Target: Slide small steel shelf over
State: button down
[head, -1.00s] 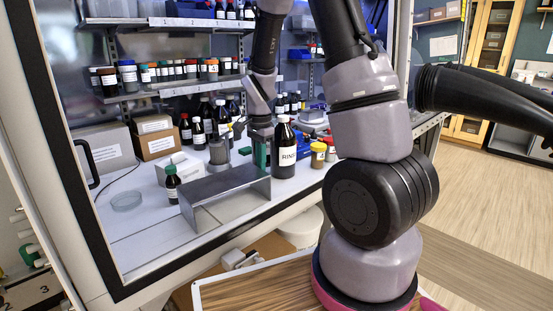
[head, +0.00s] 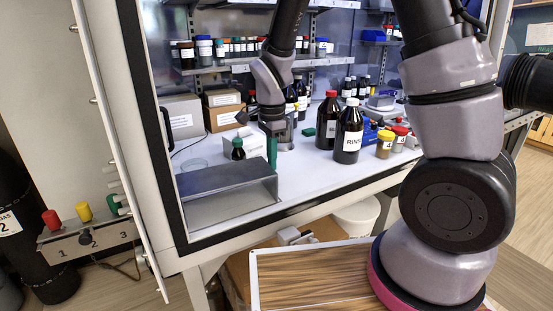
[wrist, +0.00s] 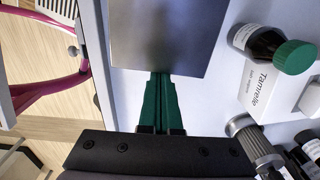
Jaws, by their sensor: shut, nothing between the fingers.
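The small steel shelf (head: 228,180) stands on the white worktop near the front left, close to the dark window frame. Its top is plain grey metal and its front side looks open. My gripper (head: 271,150) is at the shelf's right end, with its green fingers pointing down. In the wrist view the shelf's flat top (wrist: 165,35) lies just past my closed fingertips (wrist: 161,78). They appear to meet its edge. Nothing is between the fingers.
A green-capped bottle (head: 238,149) stands right behind the shelf, with a glass dish (head: 194,164) behind its left part. The large RINSE bottle (head: 348,132) and a red-capped bottle (head: 328,120) stand to the right. The worktop between shelf and RINSE bottle is clear.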

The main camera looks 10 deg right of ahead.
jog(key=shift+r, duration=0.1)
notch_tip(320, 180, up, 10)
jog(key=s+d+r+n+t+y, duration=0.1)
jog(key=s+d+r+n+t, duration=0.2)
jog(key=s+d+r+n, duration=0.2)
jog(key=s+d+r+n+t+y, duration=0.1)
jog(key=s+d+r+n+t, duration=0.3)
jog(key=d+r, duration=0.8)
jog(key=s, duration=0.2)
jog(key=shift+s+d+r+n, duration=0.2)
jog(key=shift+s+d+n, duration=0.05)
jog(key=shift+s+n, duration=0.15)
